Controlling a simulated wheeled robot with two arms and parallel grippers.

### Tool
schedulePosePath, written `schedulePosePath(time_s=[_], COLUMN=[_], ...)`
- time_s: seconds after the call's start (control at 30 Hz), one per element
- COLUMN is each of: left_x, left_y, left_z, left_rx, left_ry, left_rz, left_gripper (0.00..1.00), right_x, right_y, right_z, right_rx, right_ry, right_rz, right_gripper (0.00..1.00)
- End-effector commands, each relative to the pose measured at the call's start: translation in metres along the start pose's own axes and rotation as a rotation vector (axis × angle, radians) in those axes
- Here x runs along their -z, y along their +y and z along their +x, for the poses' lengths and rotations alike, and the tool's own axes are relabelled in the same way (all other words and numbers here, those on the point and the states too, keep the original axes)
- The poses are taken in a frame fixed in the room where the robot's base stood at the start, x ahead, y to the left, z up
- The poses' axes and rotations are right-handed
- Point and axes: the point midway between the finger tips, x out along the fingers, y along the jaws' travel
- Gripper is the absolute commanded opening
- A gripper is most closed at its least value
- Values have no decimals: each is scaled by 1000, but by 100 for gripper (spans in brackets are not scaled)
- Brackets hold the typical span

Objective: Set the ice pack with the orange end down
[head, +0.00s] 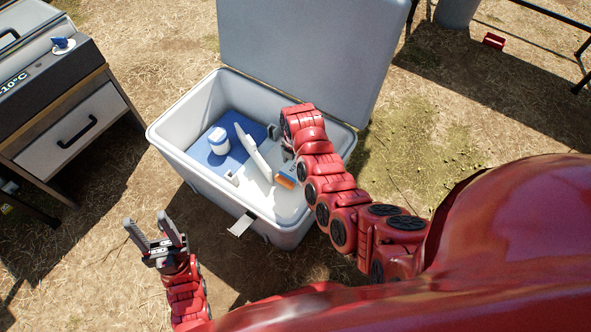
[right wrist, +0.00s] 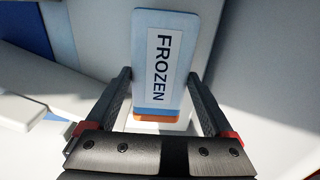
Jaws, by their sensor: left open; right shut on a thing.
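The ice pack with the orange end (right wrist: 163,90) is light blue with a white label reading FROZEN. In the right wrist view it stands between the fingers of my right gripper (right wrist: 159,80), which is shut on it, with the orange end nearest the gripper's palm. In the head view the pack's orange end (head: 286,181) shows inside the open cooler (head: 180,122), beside my right arm. That arm hides most of the right gripper. Whether the pack touches the cooler floor cannot be told. My left gripper (head: 149,222) is open and empty, outside the cooler at its front left.
A white divider (head: 252,152) stands tilted in the cooler. The raised lid (head: 310,50) bounds the back. A freezer cabinet (head: 75,130) is at the left.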

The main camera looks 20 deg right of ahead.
Motion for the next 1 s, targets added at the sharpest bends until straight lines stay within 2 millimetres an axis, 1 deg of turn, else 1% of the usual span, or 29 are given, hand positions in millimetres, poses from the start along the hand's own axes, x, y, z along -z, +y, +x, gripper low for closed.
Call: schedulePosePath(time_s=[0.1,0.2,0.57,0.6,0.63,0.67,0.97,1.0], left_x=[0,1,2,2,2,2,2,2], left_y=[1,2,1,1,1,1,1,1], left_z=[-10,-15,-11,-12,-12,-12,-13,-9], left_rx=[-10,-18,-19,-19,-19,-19,-20,-18], left_ry=[8,15,17,17,17,17,17,16], left_rz=[2,5,6,6,5,5,6,5], left_gripper=[50,50,50,50,50,50,50,50], right_x=[0,0,0,0,0,0,0,0], right_y=[0,0,0,0,0,0,0,0], right_z=[19,33,34,35,35,35,33,26], right_rx=[2,1,2,1,1,1,0,-1], right_ry=[1,0,0,-1,-1,0,0,-1], right_rz=[0,0,0,1,1,1,1,0], right_gripper=[9,9,9,94,100,100,100,100])
